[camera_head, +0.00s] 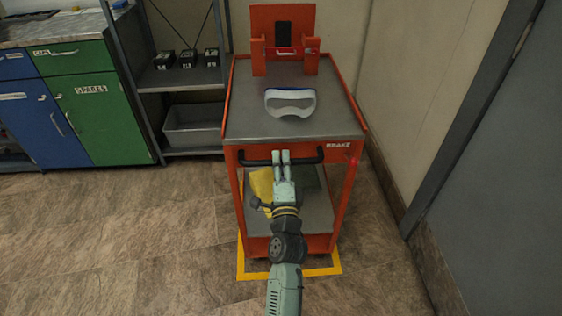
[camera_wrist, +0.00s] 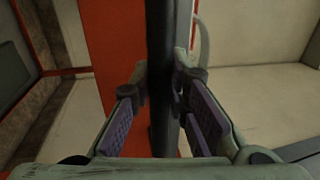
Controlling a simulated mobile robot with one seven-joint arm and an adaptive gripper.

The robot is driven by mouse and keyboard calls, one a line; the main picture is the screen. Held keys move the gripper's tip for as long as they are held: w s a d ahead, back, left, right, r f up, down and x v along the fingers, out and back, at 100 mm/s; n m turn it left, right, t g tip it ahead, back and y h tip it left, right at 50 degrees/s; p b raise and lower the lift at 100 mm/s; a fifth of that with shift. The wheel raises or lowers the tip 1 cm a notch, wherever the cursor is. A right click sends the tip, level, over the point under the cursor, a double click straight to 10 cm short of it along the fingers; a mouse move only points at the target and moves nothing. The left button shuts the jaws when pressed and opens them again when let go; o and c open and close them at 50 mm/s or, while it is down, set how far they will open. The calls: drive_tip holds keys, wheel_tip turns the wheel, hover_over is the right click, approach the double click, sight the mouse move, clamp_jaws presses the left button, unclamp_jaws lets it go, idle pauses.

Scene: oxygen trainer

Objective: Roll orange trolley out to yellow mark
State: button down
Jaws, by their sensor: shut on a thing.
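The orange trolley (camera_head: 293,154) stands against the back wall, with a grey top and a lower shelf. A black handle bar (camera_head: 256,161) runs across its front. My gripper (camera_head: 281,156) is shut on this bar near its middle. In the wrist view, the dark bar (camera_wrist: 160,75) runs between the fingers of my gripper (camera_wrist: 162,85). The yellow mark (camera_head: 290,274) is a floor outline around the trolley's base; its front edge shows in front of the trolley, and its rear part is hidden.
A white and blue headset-like object (camera_head: 290,102) lies on the trolley top. A yellow item (camera_head: 262,184) is on its lower shelf. A shelf rack (camera_head: 182,78) and a green cabinet (camera_head: 95,103) stand left. A grey door (camera_head: 490,165) is on the right. The floor (camera_head: 120,240) at front left is clear.

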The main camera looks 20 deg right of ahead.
drive_tip(key=c, duration=1.5)
unclamp_jaws()
drive_tip(key=shift+c, duration=0.2)
